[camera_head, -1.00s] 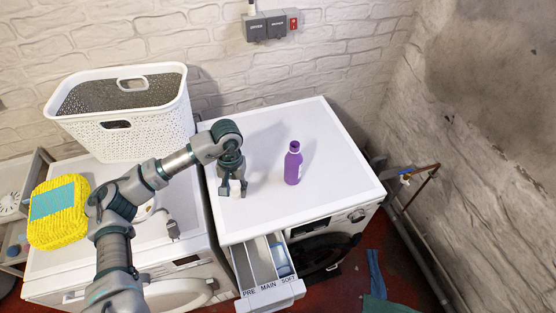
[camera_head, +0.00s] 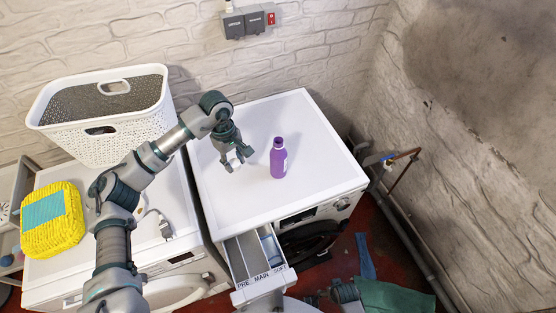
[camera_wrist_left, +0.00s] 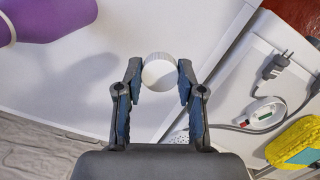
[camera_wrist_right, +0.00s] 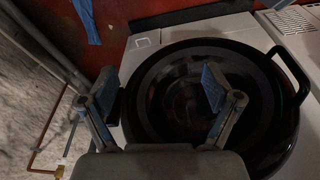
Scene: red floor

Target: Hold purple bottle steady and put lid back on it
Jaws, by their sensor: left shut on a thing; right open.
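The purple bottle (camera_head: 278,163) stands upright on the white right-hand machine top (camera_head: 240,200). Part of it shows at the upper left of the left wrist view (camera_wrist_left: 50,18). My left gripper (camera_head: 238,160) is left of the bottle, apart from it, above the machine top. Its fingers (camera_wrist_left: 160,80) are shut on a small round white lid (camera_wrist_left: 159,70). My right gripper (camera_wrist_right: 160,88) is open and empty in its wrist view, in front of a dark round machine door (camera_wrist_right: 200,115). In the head view only part of my right arm shows at the bottom edge.
An open detergent drawer (camera_head: 255,262) juts from the machine's front. A plug and cable (camera_head: 162,225) lie on the left machine. The top right of the bottle is clear.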

